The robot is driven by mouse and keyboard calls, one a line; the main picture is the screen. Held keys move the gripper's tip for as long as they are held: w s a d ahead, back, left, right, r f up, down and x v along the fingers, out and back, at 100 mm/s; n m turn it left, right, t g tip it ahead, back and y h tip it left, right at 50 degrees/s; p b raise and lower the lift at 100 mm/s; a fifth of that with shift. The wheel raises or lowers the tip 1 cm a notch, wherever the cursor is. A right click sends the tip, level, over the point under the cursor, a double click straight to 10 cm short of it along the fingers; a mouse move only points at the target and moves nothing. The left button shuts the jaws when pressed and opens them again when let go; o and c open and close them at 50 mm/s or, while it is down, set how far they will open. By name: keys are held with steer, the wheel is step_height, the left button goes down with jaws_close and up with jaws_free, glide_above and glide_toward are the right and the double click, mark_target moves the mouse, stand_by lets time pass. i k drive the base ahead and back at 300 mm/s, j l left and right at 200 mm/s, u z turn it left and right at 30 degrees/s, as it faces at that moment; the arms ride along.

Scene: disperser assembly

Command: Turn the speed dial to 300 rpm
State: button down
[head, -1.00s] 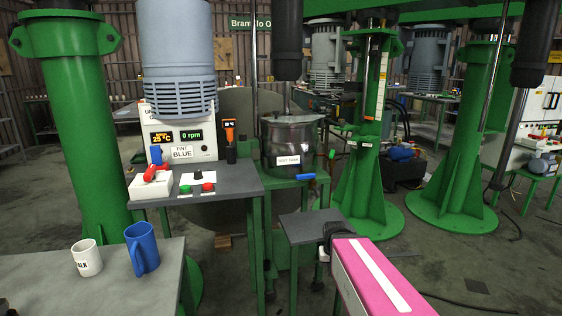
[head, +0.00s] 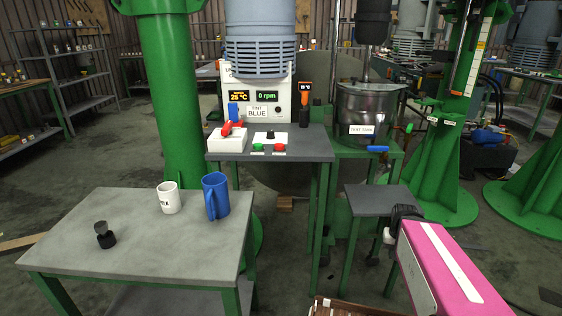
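The speed dial (head: 270,134) is a small black knob on a white plate, on top of the grey control bench. The display above it (head: 265,96) reads 0 rpm in green. The dial's pointer mark is too small to read. My pink arm reaches in from the lower right. The dark and white end of it, where my gripper (head: 393,224) sits, is over the small grey side table, well right of and nearer than the dial. The fingers cannot be made out, and nothing is seen touching the dial.
A green button (head: 257,147) and a red button (head: 279,149) sit just in front of the dial. A white box with a red handle (head: 228,136) stands left of it. The test tank (head: 362,115) stands right. A mug (head: 168,198) and blue jug (head: 216,195) stand on the near table.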

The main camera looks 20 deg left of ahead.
mark_target(269, 135)
steer(key=k+j, duration=0.8)
steer(key=k, duration=0.05)
